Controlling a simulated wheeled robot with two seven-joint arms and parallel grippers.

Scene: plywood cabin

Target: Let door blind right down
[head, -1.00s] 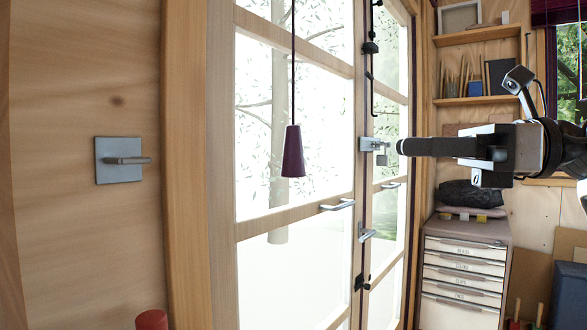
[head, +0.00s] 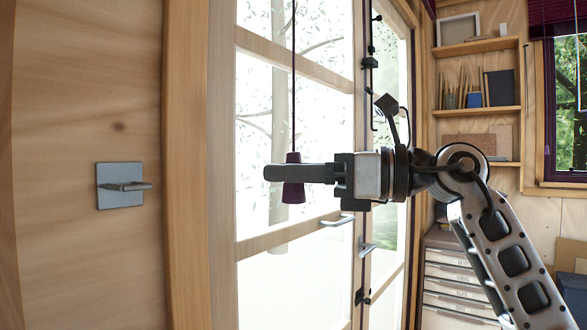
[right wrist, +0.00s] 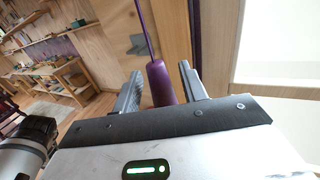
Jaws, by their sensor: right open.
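A dark purple tapered pull (head: 294,190) hangs on a thin cord (head: 294,90) in front of the glazed door (head: 285,225). My right gripper (head: 270,173) comes in from the right at the pull's height and covers its middle in the head view. In the right wrist view the pull (right wrist: 159,84) stands between the two spread fingers (right wrist: 162,88), which are open. Whether a finger touches it I cannot tell. The blind itself is not seen on the door. My left gripper is not in view.
A lever handle plate (head: 121,185) is on the plywood wall at left. Door handles (head: 338,220) stick out below my right gripper. Shelves (head: 478,102) and a drawer cabinet (head: 455,275) stand at right.

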